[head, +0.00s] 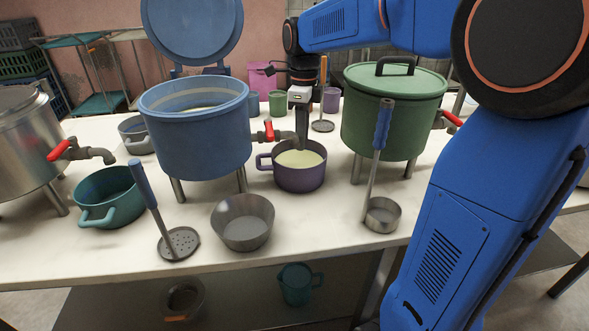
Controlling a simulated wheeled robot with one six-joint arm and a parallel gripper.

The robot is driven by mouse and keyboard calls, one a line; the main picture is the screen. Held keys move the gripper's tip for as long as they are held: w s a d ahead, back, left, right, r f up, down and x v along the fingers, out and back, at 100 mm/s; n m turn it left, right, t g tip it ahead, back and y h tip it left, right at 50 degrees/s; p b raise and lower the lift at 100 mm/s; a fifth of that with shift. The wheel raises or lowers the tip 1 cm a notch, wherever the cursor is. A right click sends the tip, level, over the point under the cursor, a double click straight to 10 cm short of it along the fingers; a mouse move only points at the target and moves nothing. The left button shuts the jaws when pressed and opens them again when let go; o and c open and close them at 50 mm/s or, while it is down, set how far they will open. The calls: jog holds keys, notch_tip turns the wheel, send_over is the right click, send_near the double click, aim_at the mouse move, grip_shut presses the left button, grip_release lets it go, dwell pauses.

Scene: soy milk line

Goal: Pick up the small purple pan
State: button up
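The small purple pan (304,180) stands upright on the white table between the blue pot and the green pot. It holds pale cream liquid, and its handle sticks out to the left. My gripper (302,143) points down over the back part of the pan, in front of its far rim. Its fingers look dark and narrow, and their gap cannot be made out. I cannot tell whether the fingertips touch the pan or the liquid.
The blue pot (195,137) with its raised lid stands left; the lidded green pot (385,128) stands right. Red-handled taps (275,135) jut out nearby. A grey bowl (243,222), a skimmer (178,243), a ladle (382,215) and a teal pan (107,198) sit in front.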

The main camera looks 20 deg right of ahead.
jog(key=shift+f, duration=1)
grip_shut()
dwell(0.7)
